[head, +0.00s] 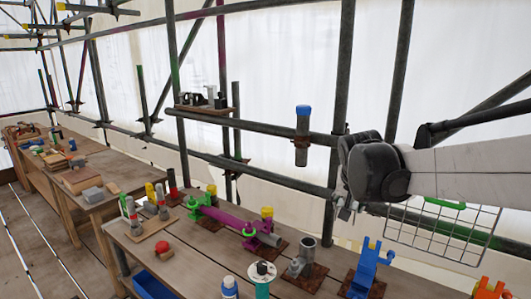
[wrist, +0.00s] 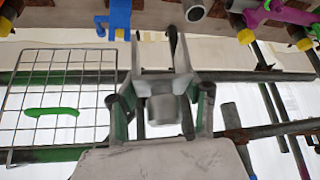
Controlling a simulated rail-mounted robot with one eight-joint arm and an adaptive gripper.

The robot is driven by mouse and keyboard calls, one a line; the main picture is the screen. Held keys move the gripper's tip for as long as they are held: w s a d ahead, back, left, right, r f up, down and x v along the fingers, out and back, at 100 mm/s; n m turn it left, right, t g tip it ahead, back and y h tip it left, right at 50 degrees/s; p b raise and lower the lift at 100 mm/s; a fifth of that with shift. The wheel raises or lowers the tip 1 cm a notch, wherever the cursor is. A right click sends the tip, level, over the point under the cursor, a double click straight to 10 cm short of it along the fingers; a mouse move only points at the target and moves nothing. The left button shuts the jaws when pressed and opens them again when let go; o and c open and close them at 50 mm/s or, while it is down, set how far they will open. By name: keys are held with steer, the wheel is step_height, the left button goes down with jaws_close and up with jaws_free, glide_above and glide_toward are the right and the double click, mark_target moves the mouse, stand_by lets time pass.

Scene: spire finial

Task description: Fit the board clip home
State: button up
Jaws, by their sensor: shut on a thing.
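My gripper (head: 346,206) is at the right of the head view, in front of a scaffold upright and left of a wire basket. In the wrist view my gripper (wrist: 165,96) is shut on a grey metal piece (wrist: 163,108), which has a short cylinder and two upright prongs. It looks like the board clip, but I cannot confirm this. In the head view only a small part of it shows below my gripper. The held piece is in the air, above and beyond the bench. I cannot tell whether it touches the scaffold tube behind it.
The wire basket (head: 447,228) with a green handle-like piece (head: 445,203) hangs at the right. A blue bracket (head: 368,268) and a grey tube fitting (head: 304,262) stand on the bench (head: 200,270). A scaffold tube (head: 262,127) and a blue-capped post (head: 302,135) are left of my gripper.

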steer(key=s+d, duration=0.3)
steer(key=d, duration=0.5)
steer(key=s+d, duration=0.4)
steer(key=d, duration=0.3)
steer(key=shift+s+d, duration=0.2)
steer(key=shift+d, duration=0.15)
steer(key=shift+d, duration=0.1)
steer(key=s+d, duration=0.4)
steer(key=d, duration=0.5)
steer(key=s+d, duration=0.4)
steer(key=d, duration=0.5)
steer(key=shift+s+b, duration=0.25)
steer(key=shift+b, duration=0.15)
steer(key=s+d+b, duration=0.1)
steer(key=s+d, duration=0.3)
steer(key=d, duration=0.5)
steer(key=s+d, duration=0.4)
steer(key=d, duration=0.5)
steer(key=shift+s+b, duration=0.2)
steer(key=shift+b, duration=0.2)
steer(key=s+d, duration=0.4)
steer(key=d, duration=0.5)
steer(key=s+d, duration=0.4)
steer(key=d, duration=0.5)
steer(key=shift+s, duration=0.25)
